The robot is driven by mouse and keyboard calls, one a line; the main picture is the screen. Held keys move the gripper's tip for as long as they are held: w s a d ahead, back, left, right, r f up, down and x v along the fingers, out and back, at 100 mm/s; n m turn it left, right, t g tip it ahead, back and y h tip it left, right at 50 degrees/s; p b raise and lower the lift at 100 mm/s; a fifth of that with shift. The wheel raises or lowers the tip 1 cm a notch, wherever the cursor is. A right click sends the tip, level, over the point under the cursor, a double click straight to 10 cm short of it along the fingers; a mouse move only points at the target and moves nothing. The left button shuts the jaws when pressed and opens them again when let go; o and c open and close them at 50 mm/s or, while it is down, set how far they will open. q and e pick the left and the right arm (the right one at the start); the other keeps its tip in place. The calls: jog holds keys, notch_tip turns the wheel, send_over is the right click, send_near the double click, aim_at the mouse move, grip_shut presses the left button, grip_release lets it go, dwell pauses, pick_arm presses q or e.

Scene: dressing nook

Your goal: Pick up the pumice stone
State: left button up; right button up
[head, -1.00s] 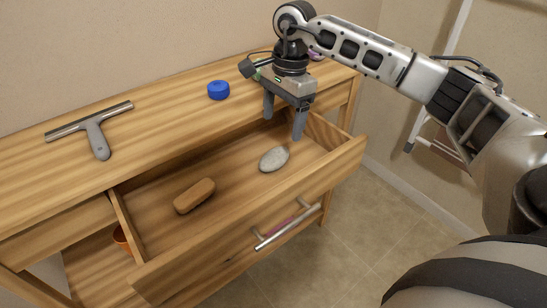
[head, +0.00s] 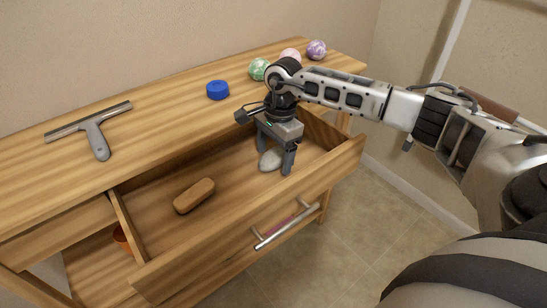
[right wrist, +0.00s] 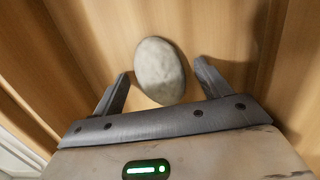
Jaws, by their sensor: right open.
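The pumice stone (head: 269,161), a pale grey oval, lies on the floor of the open drawer (head: 235,178), toward its right side. My right gripper (head: 275,163) is open and points down into the drawer, with its fingers around the stone's place and partly hiding it. In the right wrist view the stone (right wrist: 160,71) lies between the two fingertips (right wrist: 162,72), with a gap on each side. My left gripper is not in view.
A brown oblong block (head: 194,196) lies further left in the drawer. The drawer walls enclose the gripper.

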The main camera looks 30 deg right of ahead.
jog(key=c, duration=1.1)
jog(key=shift+o, duration=0.2)
jog(key=shift+r, duration=0.1)
